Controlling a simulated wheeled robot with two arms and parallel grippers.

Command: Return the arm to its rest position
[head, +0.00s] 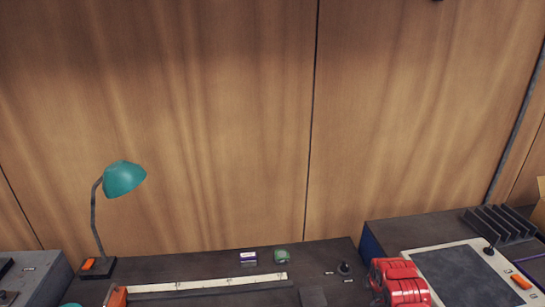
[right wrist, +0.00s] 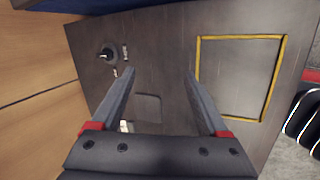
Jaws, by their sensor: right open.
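My right gripper (right wrist: 158,100) shows in the right wrist view. Its two grey fingers are spread apart with nothing between them. It is over a dark worktop (right wrist: 165,35) that has a black knob (right wrist: 107,54) and a square outlined in yellow (right wrist: 238,37). I cannot tell its exact height above that top. My left gripper is in neither view. No flanged pipe shows.
In the head view, a green desk lamp (head: 124,178) stands at left. A purple and white box (head: 248,257) and a small green object (head: 282,256) lie on the middle desk. At right is a panel (head: 460,278) with black fins (head: 499,223) behind. A wooden wall (head: 200,110) closes the back.

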